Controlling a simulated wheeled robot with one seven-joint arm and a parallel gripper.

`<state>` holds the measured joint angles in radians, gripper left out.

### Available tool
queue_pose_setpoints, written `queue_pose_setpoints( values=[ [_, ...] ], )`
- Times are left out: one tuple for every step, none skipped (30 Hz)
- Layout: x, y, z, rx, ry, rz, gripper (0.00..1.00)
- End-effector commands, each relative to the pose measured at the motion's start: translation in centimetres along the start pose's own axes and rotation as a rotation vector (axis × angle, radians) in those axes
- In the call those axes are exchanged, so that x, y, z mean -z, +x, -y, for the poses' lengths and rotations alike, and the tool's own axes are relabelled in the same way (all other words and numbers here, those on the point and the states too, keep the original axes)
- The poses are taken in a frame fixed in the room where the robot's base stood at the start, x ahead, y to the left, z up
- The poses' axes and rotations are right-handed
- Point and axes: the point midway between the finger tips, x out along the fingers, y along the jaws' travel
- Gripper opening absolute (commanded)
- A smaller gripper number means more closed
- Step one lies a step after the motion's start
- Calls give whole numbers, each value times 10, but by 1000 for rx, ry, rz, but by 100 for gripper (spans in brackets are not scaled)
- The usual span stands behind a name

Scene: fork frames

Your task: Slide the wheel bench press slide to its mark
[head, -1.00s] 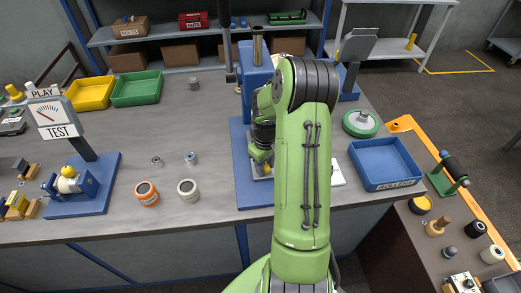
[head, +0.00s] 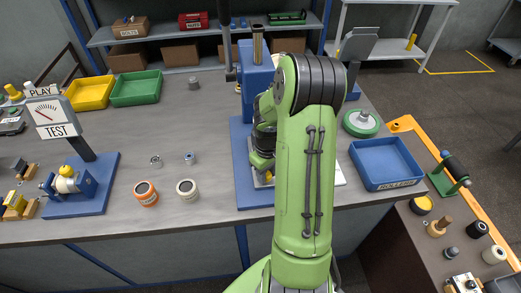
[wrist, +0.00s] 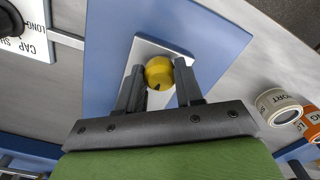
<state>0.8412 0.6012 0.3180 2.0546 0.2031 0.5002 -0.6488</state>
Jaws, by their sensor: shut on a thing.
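The wheel bench press (head: 256,72) is a blue upright frame on a blue base plate (head: 240,165), right of the table's middle. In the wrist view the blue base plate (wrist: 112,35) carries a light grey metal plate (wrist: 146,48) with a round yellow knob (wrist: 158,70) over it, which I take to be the slide's handle. My gripper (wrist: 160,84) has its two dark fingers on either side of the knob, shut on it. In the head view my arm hides most of the gripper, the press front and the slide. I cannot make out the mark.
A blue tray (head: 388,168) labelled ROLLERS and a green-rimmed wheel (head: 361,123) are right of the press. Two labelled rolls (head: 146,193) and small metal parts (head: 190,158) are left. A test gauge (head: 55,117) stands far left. A white plate lettered CAP, SHORT, LONG (wrist: 36,48) is beside the base.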

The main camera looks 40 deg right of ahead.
Motion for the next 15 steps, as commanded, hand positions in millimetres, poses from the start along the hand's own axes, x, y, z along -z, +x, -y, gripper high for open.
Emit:
queue_pose_setpoints(
  values=[
    [-3,0,1,0,1,2,5],
    [-4,0,2,1,0,3,5],
    [-5,0,3,0,0,2,5],
    [-6,0,3,0,0,2,5],
    [-7,0,4,1,0,2,5],
    [-8,0,5,1,0,2,5],
    [-9,0,6,1,0,3,5],
    [-10,0,6,1,0,3,5],
    [-12,0,7,1,0,2,5],
    [-13,0,8,2,0,2,5],
    [-14,0,9,1,0,2,5],
    [-15,0,10,1,0,3,5],
    [-16,0,10,1,0,2,5],
    [-17,0,11,1,0,2,5],
    [-18,0,11,0,0,2,5]
  ],
)
